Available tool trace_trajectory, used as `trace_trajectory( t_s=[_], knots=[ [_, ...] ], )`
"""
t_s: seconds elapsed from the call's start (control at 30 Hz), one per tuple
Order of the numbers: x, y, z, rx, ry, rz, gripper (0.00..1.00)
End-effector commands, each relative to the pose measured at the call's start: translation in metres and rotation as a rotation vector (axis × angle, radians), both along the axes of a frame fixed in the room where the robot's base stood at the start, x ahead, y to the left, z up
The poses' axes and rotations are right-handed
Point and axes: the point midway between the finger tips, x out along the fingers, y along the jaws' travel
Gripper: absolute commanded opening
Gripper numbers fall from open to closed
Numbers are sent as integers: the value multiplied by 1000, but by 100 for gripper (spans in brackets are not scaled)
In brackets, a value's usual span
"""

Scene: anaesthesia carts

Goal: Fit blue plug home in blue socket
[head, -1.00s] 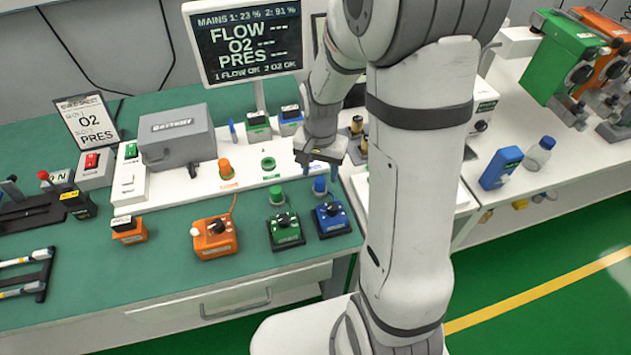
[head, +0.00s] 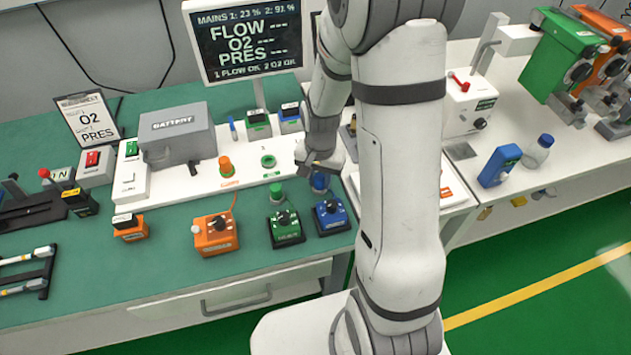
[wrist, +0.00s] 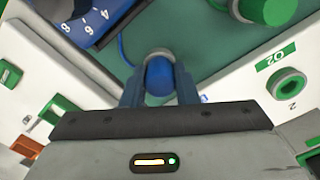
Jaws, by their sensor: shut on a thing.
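The blue plug (head: 320,183) stands upright just behind the blue box with a black knob (head: 331,216), by the front edge of the white panel. My gripper (head: 320,168) is above it. In the wrist view the plug (wrist: 158,80) sits between the two blue fingers of my gripper (wrist: 158,92), which are shut on it. A grey collar shows at the plug's far end, and a blue cord runs near it. I cannot tell whether the plug is clear of its rest. The blue socket is not clearly visible; my gripper and arm cover that part of the panel.
The green socket (head: 268,161) and the orange plug (head: 226,167) are on the white panel, left of my gripper. The green plug (head: 276,194) stands close to the left, behind the green box (head: 286,229). A monitor (head: 246,40) stands behind. Bare green mat (head: 170,290) lies in front.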

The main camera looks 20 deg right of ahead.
Motion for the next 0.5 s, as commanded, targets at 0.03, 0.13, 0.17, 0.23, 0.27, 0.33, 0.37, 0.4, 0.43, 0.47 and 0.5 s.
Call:
trace_trajectory(
  t_s=[0.03,0.13,0.17,0.23,0.27,0.33,0.37,0.4,0.43,0.47,0.5],
  knots=[
    [0,0,0,0,0,0,15],
    [0,0,0,0,0,0,7],
    [0,0,0,0,0,-1,5],
    [0,0,0,0,0,-1,4],
    [0,0,0,0,0,-1,4],
    [0,0,0,0,0,-1,4],
    [0,0,0,0,0,-1,4],
    [0,0,1,0,-1,-1,4],
    [0,0,3,0,-2,-1,4],
    [1,0,5,0,-2,-1,4],
    [1,0,8,0,-2,-1,4]
  ],
)
